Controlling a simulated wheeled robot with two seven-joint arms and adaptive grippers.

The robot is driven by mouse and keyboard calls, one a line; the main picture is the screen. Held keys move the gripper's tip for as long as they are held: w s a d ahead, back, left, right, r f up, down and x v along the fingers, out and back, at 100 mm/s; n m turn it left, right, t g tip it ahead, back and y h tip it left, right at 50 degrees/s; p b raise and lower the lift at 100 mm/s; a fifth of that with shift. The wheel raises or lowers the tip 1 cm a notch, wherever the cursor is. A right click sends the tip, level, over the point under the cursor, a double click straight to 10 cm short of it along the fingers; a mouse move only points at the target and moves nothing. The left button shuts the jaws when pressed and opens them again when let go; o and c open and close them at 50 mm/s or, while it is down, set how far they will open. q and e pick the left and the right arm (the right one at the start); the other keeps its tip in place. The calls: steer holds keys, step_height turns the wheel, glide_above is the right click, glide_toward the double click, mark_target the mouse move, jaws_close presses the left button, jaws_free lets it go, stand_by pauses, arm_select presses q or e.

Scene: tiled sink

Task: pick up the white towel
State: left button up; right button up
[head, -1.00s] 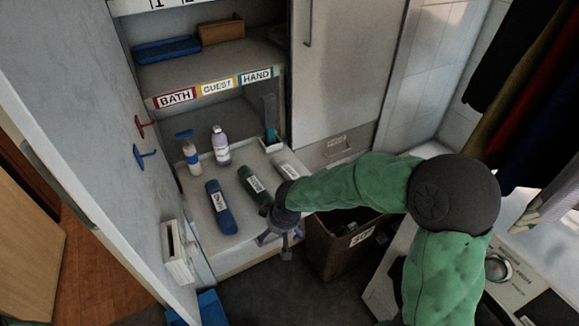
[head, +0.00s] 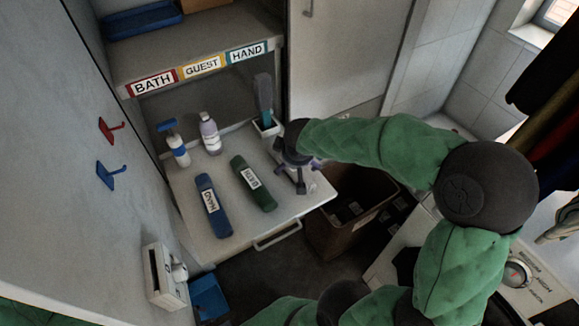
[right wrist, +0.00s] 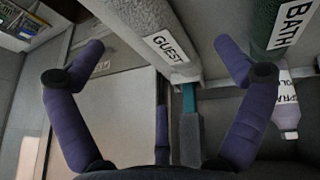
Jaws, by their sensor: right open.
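The white towel (right wrist: 150,22) is a pale roll with a GUEST label, seen in the right wrist view at upper middle. In the head view it is mostly hidden behind my right gripper (head: 300,176), which is over the right side of the pale shelf (head: 237,215). In the right wrist view my right gripper (right wrist: 160,62) is open, with its purple fingers spread to either side of the towel. Nothing is held between them. Contact with the towel cannot be told. My left gripper is not in view.
A green BATH roll (head: 262,198) lies just left of the right gripper, with a blue HAND roll (head: 221,221) beyond it. A lilac bottle (head: 211,137), a pump bottle (head: 178,152) and a brush holder (head: 265,125) stand behind. A brown bin (head: 335,241) is at right.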

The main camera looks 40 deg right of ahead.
steer(key=x, duration=0.2)
steer(key=shift+w+d+f, duration=0.15)
steer(key=shift+f, duration=0.05)
steer(key=b+x, duration=0.2)
steer(key=x, duration=0.2)
steer(key=shift+d+f, duration=0.15)
steer(key=shift+f, duration=0.2)
steer(key=shift+r, duration=0.1)
steer(key=c, duration=1.2)
